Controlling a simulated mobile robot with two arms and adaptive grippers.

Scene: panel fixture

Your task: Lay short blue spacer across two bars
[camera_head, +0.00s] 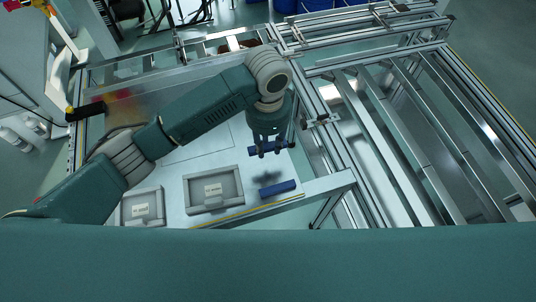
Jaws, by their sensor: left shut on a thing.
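My left gripper (269,145) points down over the right part of the light work surface and is shut on a blue spacer (283,146). The spacer is held crosswise, its ends showing on both sides of the fingers, and it hangs above the surface with a shadow below. A second blue spacer (277,188) lies on the surface nearer to me. I cannot tell from this view which of the two is shorter. Long metal bars (395,141) run side by side in the frame to the right, apart from the held spacer. My right gripper is not in view.
Two grey trays with labels, one in the middle (187,194) and one at the left (123,208), stand on the near part of the work surface (215,158). Aluminium rails (318,112) separate the surface from the bar frame. Open gaps lie between the bars.

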